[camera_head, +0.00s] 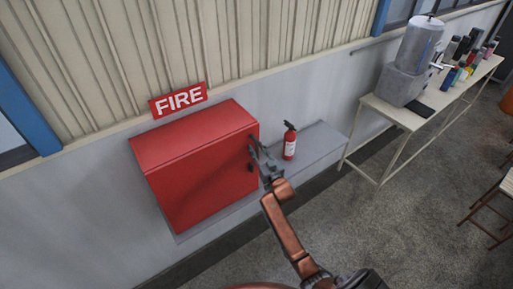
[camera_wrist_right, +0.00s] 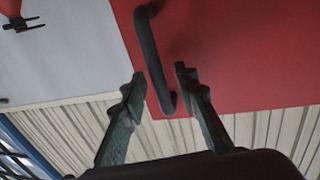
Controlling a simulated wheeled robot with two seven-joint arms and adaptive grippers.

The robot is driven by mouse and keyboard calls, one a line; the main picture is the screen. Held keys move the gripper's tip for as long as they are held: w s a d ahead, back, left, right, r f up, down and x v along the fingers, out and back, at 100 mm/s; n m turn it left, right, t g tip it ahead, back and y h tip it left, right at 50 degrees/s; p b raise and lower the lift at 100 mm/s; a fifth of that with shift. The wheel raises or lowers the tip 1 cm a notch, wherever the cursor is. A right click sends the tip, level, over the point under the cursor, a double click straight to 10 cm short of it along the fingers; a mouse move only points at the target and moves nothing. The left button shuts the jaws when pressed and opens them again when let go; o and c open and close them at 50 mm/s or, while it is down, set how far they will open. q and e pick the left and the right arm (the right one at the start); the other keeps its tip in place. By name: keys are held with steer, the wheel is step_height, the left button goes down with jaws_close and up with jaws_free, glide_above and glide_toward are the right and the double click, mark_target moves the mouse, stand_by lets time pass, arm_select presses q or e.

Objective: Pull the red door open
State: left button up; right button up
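The red door (camera_head: 207,179) is the front of a red wall cabinet in the head view, and it looks closed. Its black handle (camera_wrist_right: 151,60) shows in the right wrist view as an upright bar on the red door (camera_wrist_right: 240,55). My right gripper (camera_head: 257,153) is at the door's right edge, by the handle. In the wrist view the fingers of my right gripper (camera_wrist_right: 159,88) are apart, one on each side of the handle's end, with a gap visible. My left gripper is not in view.
A red fire extinguisher (camera_head: 289,142) stands on the grey ledge (camera_head: 318,147) just right of my right gripper. A FIRE sign (camera_head: 179,99) is above the cabinet. A table (camera_head: 408,118) with a metal dispenser (camera_head: 418,45) and several bottles stands at the right. Open floor lies in front.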

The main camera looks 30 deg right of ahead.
steer(key=shift+w, duration=0.35)
steer(key=shift+c, duration=0.6)
jaws_close()
